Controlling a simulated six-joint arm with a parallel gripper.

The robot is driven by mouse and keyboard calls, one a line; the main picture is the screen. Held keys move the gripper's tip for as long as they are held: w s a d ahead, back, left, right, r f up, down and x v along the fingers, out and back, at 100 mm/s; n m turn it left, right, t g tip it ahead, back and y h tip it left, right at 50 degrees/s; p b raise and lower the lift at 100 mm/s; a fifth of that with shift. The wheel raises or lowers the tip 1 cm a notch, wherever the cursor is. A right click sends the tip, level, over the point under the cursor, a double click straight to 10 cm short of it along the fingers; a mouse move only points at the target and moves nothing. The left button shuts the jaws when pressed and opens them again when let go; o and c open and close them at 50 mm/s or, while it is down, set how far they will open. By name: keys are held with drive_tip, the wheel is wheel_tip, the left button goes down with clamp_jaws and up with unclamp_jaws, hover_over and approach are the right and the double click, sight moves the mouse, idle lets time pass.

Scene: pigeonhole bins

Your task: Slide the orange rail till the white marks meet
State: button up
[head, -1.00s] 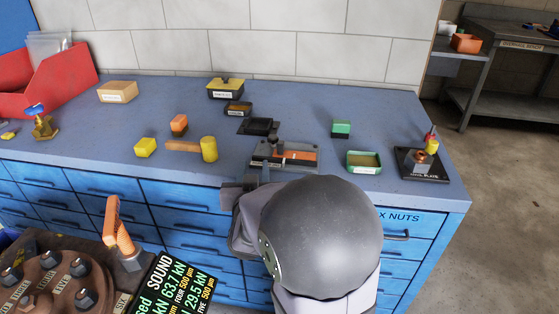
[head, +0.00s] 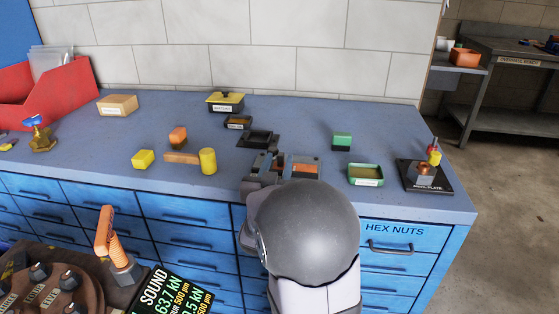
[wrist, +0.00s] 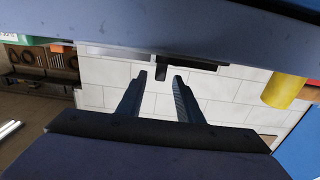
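The orange rail (head: 304,168) shows as a flat orange strip in a grey fixture on the blue bench in the head view. My dark gripper (head: 268,166) is low at the left end of this fixture, and my round grey wrist hides part of the front. In the wrist view the picture is upside down. My gripper's two fingers (wrist: 161,76) are apart there, with a small black tab (wrist: 162,73) of the fixture between their tips in the picture. I see no clear contact. The white marks are too small or hidden to make out.
A yellow-headed mallet (head: 207,161) lies left of the fixture, and its head also shows in the wrist view (wrist: 285,92).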

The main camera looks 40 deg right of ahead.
drive_tip(key=shift+x, duration=0.95)
clamp_jaws()
drive_tip(key=shift+w+a, duration=0.9)
unclamp_jaws()
